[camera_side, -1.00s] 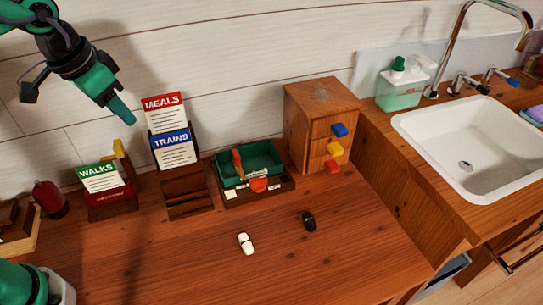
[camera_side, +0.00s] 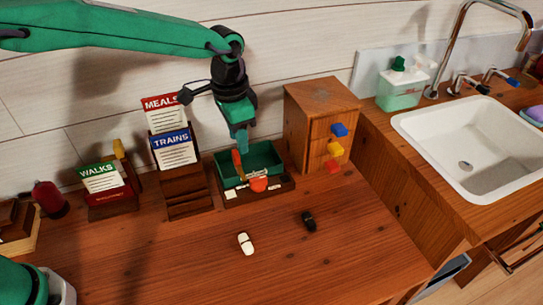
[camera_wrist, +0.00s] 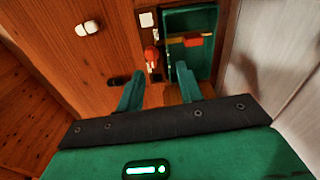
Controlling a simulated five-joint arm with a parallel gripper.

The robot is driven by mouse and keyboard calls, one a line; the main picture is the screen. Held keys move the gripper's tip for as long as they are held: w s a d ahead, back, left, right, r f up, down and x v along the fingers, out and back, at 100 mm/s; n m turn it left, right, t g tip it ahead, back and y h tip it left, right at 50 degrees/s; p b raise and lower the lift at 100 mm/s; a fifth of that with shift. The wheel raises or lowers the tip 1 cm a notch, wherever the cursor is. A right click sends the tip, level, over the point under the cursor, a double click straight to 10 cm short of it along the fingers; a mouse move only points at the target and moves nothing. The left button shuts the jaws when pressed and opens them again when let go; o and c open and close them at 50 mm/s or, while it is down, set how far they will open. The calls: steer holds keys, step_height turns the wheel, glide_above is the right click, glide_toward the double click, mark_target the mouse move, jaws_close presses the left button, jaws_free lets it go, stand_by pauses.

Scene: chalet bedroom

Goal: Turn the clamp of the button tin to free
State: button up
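The button tin is a green open box (camera_side: 265,160) on a dark wooden base, back centre of the desk; it also shows in the wrist view (camera_wrist: 207,22). An orange upright piece (camera_side: 237,163) stands at its left, and a rounded orange-red piece (camera_side: 258,184) sits at its front. In the wrist view the rounded piece (camera_wrist: 151,58) lies beside the tin, and a yellowish bar with a red block (camera_wrist: 193,40) crosses it. Which piece is the clamp is unclear. My gripper (camera_side: 240,148) points down close above the tin; in the wrist view its fingers (camera_wrist: 160,88) are apart and empty.
Card holders with MEALS, TRAINS (camera_side: 172,150) and WALKS (camera_side: 100,180) cards stand left. A wooden cabinet (camera_side: 310,130) with coloured knobs stands close right. A white toy car (camera_side: 246,243) and a black one (camera_side: 308,220) lie in front. The front desk is mostly clear.

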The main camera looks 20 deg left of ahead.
steer(key=m, duration=0.1)
glide_above(258, 179)
steer(key=shift+g, duration=0.3)
step_height(258, 179, down, 4)
steer(key=shift+w+f, duration=0.1)
steer(key=shift+f, duration=0.1)
steer(key=shift+f, duration=3.8)
jaws_close()
